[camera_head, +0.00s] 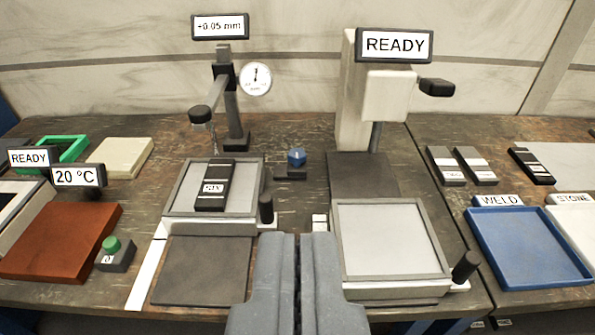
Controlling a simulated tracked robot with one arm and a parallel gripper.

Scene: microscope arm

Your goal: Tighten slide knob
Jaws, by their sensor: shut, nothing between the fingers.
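My gripper (299,245) is at the bottom middle of the view, its two grey fingers shut and empty. A left stand with a dial gauge (256,79) has a black knob (201,115) on its arm and a short black upright knob (266,210) at the right of its framed slide tray (182,203). A right stand with a cream head (388,95) has a black side knob (437,88) and a black tilted knob (466,266) by its framed plate (390,240). I cannot tell which is the slide knob. My gripper appears apart from all of them.
A blue tray (530,283) marked WELD is at the right. A small button box with a green button (111,244) and a brown plate (60,240) are at the left. A blue knob on a block (296,156) stands between the stands. A black labelled block (215,185) lies on the slide tray.

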